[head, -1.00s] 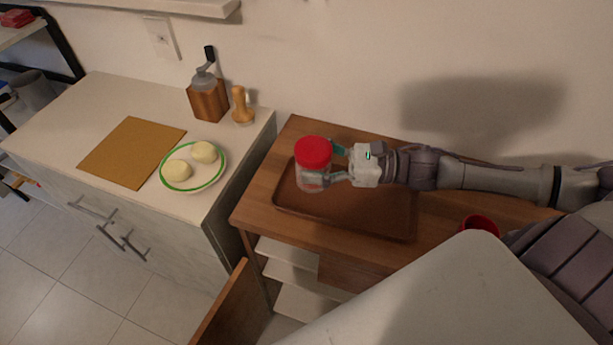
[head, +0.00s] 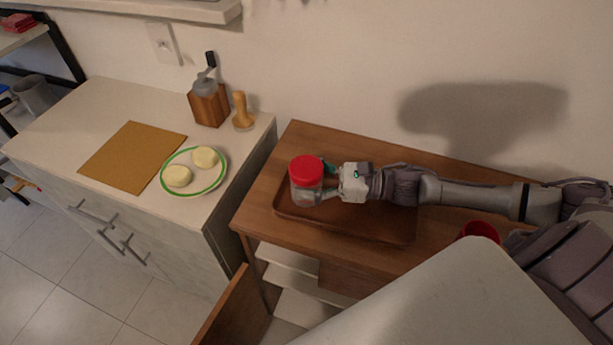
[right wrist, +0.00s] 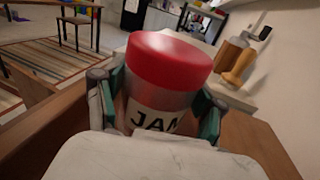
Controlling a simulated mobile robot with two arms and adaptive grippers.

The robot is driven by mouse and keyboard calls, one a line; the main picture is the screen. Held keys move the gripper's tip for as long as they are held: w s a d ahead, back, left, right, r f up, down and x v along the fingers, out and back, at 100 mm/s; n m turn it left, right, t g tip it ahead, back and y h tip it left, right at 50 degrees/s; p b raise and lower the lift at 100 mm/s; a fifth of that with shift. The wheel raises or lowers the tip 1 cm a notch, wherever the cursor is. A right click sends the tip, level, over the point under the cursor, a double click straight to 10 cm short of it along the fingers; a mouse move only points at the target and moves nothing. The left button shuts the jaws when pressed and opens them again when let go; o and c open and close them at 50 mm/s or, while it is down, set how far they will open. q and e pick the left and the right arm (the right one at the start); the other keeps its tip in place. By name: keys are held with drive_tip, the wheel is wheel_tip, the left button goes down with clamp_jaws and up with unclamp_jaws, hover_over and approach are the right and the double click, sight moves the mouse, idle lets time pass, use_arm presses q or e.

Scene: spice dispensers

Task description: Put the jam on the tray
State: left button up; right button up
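The jam (head: 306,181) is a clear jar with a red lid. In the right wrist view the jam (right wrist: 163,80) shows part of its "JAM" label between green finger pads. My right gripper (head: 328,181) is shut on the jar's sides and holds it upright. The jar is over the left end of the brown tray (head: 385,226) on the wooden cabinet. I cannot tell whether its base touches the tray. My left gripper is not in view.
A red cup (head: 479,231) stands on the cabinet at the right. The left counter holds a plate (head: 211,181) with two pale round items, a brown board (head: 130,157), a grinder (head: 208,102) and a wooden pestle-like item (head: 242,112). The tray's right part is clear.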

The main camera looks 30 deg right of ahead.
drive_tip(key=o, duration=0.4)
drive_tip(key=shift+r, duration=0.25)
drive_tip(key=p+v, duration=0.3)
drive_tip(key=v, duration=0.4)
drive_tip(key=shift+s+d+f, duration=0.15)
drive_tip(key=shift+d, duration=0.1)
